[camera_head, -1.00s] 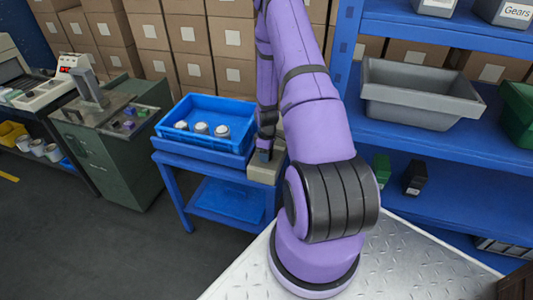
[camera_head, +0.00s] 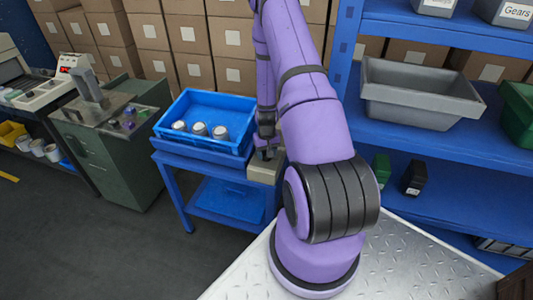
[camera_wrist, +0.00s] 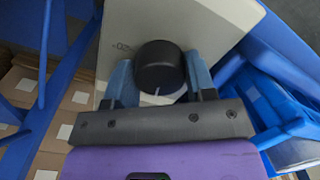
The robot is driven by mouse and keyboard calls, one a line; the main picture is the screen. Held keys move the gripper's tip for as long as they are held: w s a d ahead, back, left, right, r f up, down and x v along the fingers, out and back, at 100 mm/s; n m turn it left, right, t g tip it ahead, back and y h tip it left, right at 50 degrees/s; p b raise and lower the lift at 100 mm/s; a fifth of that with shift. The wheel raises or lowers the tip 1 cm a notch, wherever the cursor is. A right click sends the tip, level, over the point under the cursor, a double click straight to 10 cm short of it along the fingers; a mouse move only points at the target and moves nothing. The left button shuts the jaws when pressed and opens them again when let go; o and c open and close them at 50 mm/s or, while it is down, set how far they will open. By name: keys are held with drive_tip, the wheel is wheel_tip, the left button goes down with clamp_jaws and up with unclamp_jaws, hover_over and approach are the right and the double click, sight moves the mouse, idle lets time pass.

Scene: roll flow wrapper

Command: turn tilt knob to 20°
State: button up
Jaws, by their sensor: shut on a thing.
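The tilt knob (camera_wrist: 159,68) is black and round, with a short white line on its lower edge in the wrist view. It sits on a beige control box (camera_wrist: 210,25), also seen in the head view (camera_head: 263,170) at the right end of the blue stand. My gripper (camera_wrist: 159,75) has a blue finger on each side of the knob and is shut on it. In the head view my gripper (camera_head: 266,152) points down at the box.
A blue tray (camera_head: 222,104) with 3 white-and-grey round parts (camera_head: 200,129) stands tilted on the blue stand, left of my gripper. A green cabinet (camera_head: 120,160) stands further left. A blue shelf (camera_head: 455,130) with bins is on the right. Cardboard boxes line the back.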

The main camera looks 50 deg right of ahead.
drive_tip(key=m, duration=0.5)
drive_tip(key=shift+m, duration=0.3)
drive_tip(key=m, duration=0.9)
drive_tip(key=shift+m, duration=3)
drive_tip(key=o, duration=0.9)
wheel_tip(320, 180, up, 11)
